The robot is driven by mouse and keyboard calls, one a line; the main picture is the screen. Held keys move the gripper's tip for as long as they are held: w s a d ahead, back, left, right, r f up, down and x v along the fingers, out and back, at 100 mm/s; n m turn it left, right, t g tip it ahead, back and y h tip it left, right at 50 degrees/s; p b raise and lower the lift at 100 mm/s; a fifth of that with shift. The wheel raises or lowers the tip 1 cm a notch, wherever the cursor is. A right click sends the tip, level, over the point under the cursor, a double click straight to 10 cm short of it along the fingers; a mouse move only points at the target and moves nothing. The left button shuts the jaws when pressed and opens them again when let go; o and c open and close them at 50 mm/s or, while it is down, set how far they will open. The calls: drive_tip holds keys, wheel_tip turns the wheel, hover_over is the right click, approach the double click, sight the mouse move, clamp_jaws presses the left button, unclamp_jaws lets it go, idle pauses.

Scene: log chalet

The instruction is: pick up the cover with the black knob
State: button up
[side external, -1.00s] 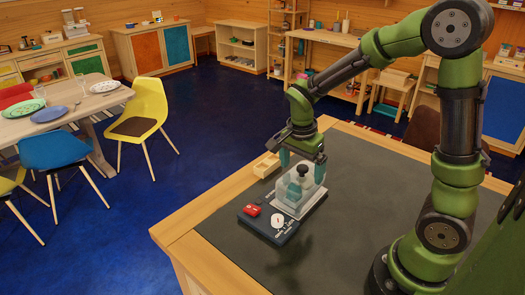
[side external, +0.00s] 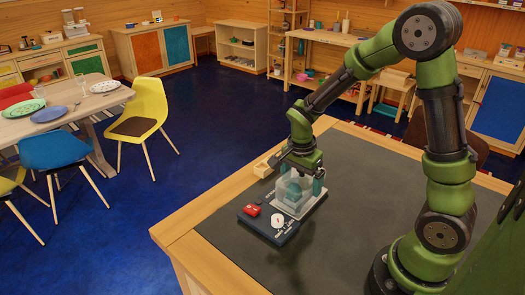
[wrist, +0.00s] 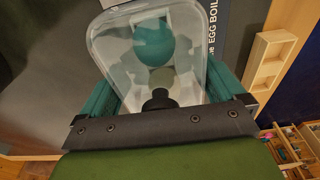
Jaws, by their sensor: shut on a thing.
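The knob is hidden by the gripper in the side view. I see no clear gap under the cover.
A small wooden tray with compartments (side external: 263,168) lies close behind the egg boiler, and it shows at the right of the wrist view (wrist: 273,62). The dark tabletop (side external: 350,185) is clear to the right. The table's wooden edge (side external: 200,220) is on the left.

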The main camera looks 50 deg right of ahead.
drive_tip(key=shift+r, duration=0.15)
wheel_tip(320, 180, up, 8)
drive_tip(key=shift+r, duration=0.2)
drive_tip(key=shift+a+r, duration=0.15)
drive_tip(key=shift+a, duration=0.15)
drive_tip(key=w+a+f, duration=0.1)
drive_tip(key=w+a, duration=1.4)
drive_tip(key=w, duration=0.2)
drive_tip(key=f, duration=1)
drive_tip(key=shift+s+d, duration=0.3)
drive_tip(key=shift+f, duration=0.1)
